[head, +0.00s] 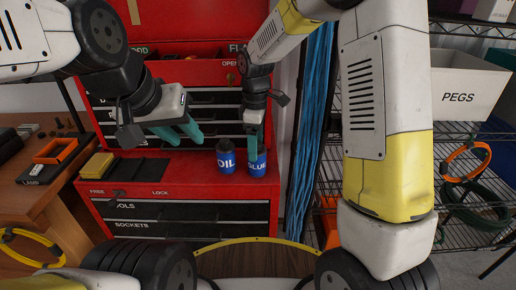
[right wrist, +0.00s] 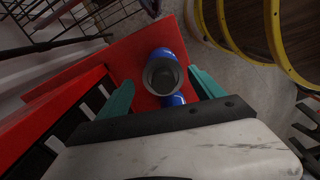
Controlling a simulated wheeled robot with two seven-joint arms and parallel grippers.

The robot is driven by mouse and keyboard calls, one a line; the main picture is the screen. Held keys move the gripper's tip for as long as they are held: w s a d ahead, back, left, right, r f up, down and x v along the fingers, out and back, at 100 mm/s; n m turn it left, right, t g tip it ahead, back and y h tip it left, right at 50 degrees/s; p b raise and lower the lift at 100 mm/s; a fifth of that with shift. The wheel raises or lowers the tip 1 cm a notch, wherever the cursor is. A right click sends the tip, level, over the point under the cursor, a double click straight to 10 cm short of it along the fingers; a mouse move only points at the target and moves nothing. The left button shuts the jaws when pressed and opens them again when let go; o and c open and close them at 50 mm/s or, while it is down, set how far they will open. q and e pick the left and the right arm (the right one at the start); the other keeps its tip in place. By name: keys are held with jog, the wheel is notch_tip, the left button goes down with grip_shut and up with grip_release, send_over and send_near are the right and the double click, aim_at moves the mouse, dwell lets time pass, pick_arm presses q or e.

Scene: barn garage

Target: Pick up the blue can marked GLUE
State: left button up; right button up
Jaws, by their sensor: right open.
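The blue can marked GLUE (head: 258,168) stands upright on the red tool chest's ledge, just right of a blue can marked OIL (head: 226,158). My right gripper (head: 254,143) is open above the GLUE can, and a teal finger covers part of its top. In the right wrist view, a blue can with a dark round top (right wrist: 163,75) shows between the spread fingers of that gripper (right wrist: 163,95); its label cannot be read. More blue shows below that top. My left gripper (head: 184,139) is open and empty, left of the OIL can.
The red tool chest (head: 190,192) has a yellow box (head: 97,166) on its left side. A workbench (head: 22,195) stands at the left. Blue cables (head: 313,120) hang beside the chest.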

jog(key=f, duration=0.5)
jog(key=shift+s+d, duration=0.2)
jog(key=shift+s, duration=0.1)
jog(key=c, duration=1.7)
jog(key=shift+r, duration=0.15)
